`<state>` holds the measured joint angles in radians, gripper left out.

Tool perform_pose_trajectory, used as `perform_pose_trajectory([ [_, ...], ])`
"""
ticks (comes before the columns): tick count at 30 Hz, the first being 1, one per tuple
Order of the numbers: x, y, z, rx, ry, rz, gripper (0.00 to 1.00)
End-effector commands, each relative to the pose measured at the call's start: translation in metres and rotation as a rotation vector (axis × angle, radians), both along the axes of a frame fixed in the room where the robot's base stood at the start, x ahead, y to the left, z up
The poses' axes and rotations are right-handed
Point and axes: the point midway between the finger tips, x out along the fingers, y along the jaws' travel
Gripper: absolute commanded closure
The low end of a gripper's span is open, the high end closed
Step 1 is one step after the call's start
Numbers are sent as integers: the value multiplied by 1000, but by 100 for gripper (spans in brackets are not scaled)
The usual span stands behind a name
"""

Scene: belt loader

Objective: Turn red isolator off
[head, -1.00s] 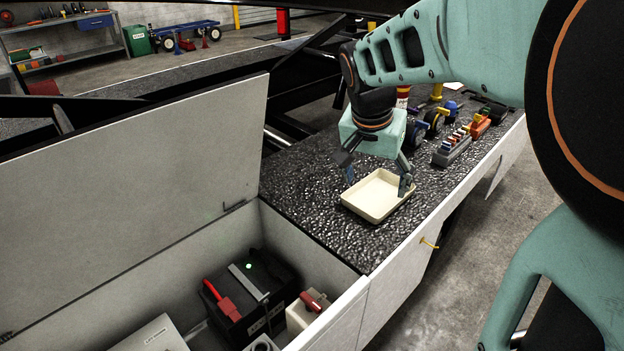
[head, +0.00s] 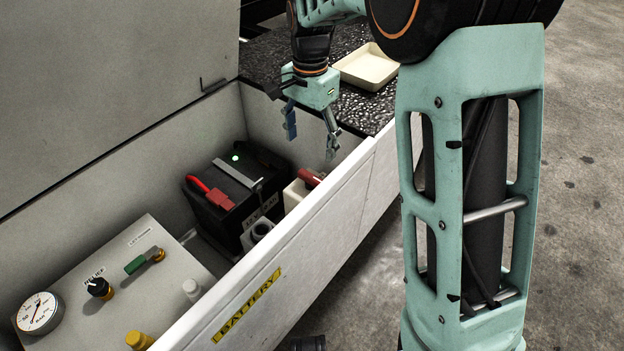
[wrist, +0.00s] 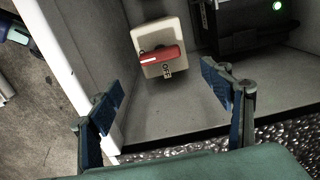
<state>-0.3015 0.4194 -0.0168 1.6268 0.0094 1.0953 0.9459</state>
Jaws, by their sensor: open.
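The red isolator handle (head: 311,177) sits on a cream block (head: 297,196) in the open battery compartment, beside the black battery (head: 236,215). In the wrist view the red handle (wrist: 162,55) lies crosswise, slightly tilted, on the front of the cream block (wrist: 151,32). An "OFF" mark (wrist: 167,71) shows just below it. My gripper (head: 311,135) is open and empty, above the compartment's far end near the isolator. In the wrist view my gripper's two blue-padded fingers (wrist: 163,95) stand wide apart, with the handle beyond them and between their directions, not touched.
The compartment's front wall (head: 300,245) and raised lid (head: 110,80) bound the space. A red clamp (head: 212,194) lies on the battery. A panel with a gauge (head: 38,313), knobs and a green lever (head: 143,262) is at left. A cream tray (head: 366,66) rests on the dark top behind.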

Motion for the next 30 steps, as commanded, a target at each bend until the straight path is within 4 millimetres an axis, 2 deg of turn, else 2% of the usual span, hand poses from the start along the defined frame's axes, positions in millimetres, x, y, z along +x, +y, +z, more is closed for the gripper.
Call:
perform_pose_trajectory([
  [15, -1, 0, -88, -2, 2, 2, 28],
  [21, -1, 0, -103, -2, 1, 2, 28],
  [30, 0, -1, -103, -1, 0, 2, 28],
])
